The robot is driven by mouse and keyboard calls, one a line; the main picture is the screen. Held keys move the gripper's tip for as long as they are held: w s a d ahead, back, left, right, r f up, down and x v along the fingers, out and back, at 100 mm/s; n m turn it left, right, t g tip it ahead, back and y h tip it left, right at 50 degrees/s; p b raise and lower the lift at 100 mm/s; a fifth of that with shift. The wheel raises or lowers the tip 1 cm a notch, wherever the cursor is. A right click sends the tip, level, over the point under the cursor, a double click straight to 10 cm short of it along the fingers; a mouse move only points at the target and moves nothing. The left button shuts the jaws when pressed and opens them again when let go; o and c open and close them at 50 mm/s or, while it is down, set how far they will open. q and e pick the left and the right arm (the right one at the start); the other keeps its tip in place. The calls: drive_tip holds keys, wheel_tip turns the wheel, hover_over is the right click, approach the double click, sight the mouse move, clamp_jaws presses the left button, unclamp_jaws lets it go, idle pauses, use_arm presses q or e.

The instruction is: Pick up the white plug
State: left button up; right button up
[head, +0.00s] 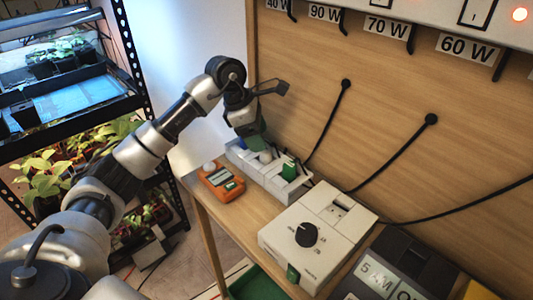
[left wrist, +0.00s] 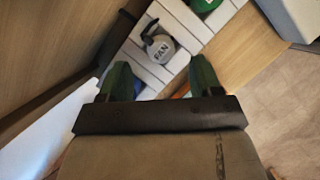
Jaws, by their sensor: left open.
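The white plug (left wrist: 160,47) is round, labelled FAN, and sits on the white power strip (left wrist: 137,62). A dark loop stands at its upper left in the left wrist view. The plug also shows small in the head view (head: 265,157), just below my gripper, on the strip (head: 245,163). My left gripper (left wrist: 162,78) has its two green fingers spread wide, with nothing between them. The plug lies ahead of the gap between the fingertips. In the head view my left gripper (head: 257,141) hangs over the strip's far half, partly hiding it. My right gripper is not in view.
A green plug (head: 289,170) stands at the strip's near end. An orange meter (head: 221,183) lies left of the strip. A white box with a black dial (head: 317,237) stands nearer. The wooden panel (head: 385,100) rises behind, with black cables. A plant rack (head: 140,60) stands left.

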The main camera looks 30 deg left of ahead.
sight(266, 155)
use_arm(q)
drive_tip(key=p+x, duration=0.1)
drive_tip(key=x, duration=0.4)
drive_tip(key=shift+d+r, duration=0.1)
drive_tip(key=c, duration=0.9)
drive_tip(key=shift+c, duration=0.7)
drive_tip(key=shift+r, duration=0.15)
